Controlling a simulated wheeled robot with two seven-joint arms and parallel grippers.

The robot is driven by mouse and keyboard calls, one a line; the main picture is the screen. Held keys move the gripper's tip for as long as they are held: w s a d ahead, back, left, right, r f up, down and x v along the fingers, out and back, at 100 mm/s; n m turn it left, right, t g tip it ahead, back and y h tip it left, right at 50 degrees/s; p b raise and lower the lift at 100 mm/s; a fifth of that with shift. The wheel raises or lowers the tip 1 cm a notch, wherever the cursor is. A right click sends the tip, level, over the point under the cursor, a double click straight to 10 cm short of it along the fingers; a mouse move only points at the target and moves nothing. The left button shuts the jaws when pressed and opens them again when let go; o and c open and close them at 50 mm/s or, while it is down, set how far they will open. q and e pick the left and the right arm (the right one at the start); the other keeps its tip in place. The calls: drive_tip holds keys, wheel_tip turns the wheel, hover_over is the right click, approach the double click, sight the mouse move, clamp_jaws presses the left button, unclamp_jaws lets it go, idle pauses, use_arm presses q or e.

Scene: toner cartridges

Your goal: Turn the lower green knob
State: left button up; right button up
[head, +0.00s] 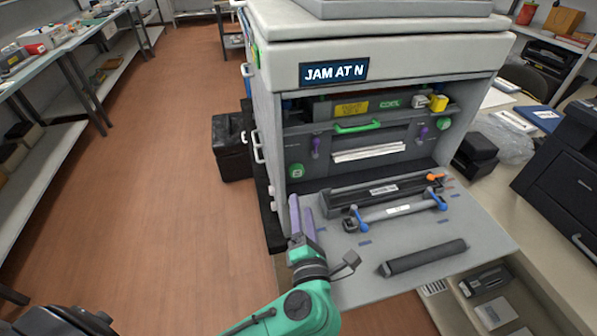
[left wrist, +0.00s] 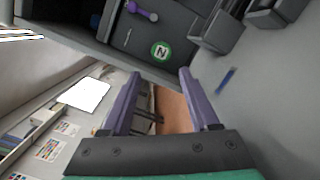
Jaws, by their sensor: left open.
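The lower green knob (head: 296,170) sits at the lower left of the open printer's inner panel. A green-ringed knob marked N (left wrist: 160,50) shows in the left wrist view, just beyond the fingertips, and looks like the same one. My left gripper (head: 301,202) is open and empty, its purple fingers pointing up at the panel from below the knob. In the left wrist view my fingers (left wrist: 159,74) stand apart with nothing between them, and do not appear to touch the knob. A second green knob (head: 444,123) sits higher on the right. My right gripper is out of view.
The printer's display (head: 334,71) reads "JAM AT N". Purple levers (head: 316,147) and a green handle (head: 357,126) are on the panel. The lowered door (head: 350,290) holds a blue-ended roller unit (head: 397,209) and a dark cylinder (head: 424,257).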

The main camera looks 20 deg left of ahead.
sight(297, 173)
use_arm(q)
drive_tip(key=p+x, duration=0.1)
drive_tip(key=x, duration=0.9)
drive_tip(key=shift+w+p, duration=0.15)
drive_tip(key=shift+p, duration=0.2)
drive_tip(key=shift+w+a, duration=0.15)
drive_tip(key=shift+w, duration=0.15)
drive_tip(key=shift+f, duration=0.1)
clamp_jaws()
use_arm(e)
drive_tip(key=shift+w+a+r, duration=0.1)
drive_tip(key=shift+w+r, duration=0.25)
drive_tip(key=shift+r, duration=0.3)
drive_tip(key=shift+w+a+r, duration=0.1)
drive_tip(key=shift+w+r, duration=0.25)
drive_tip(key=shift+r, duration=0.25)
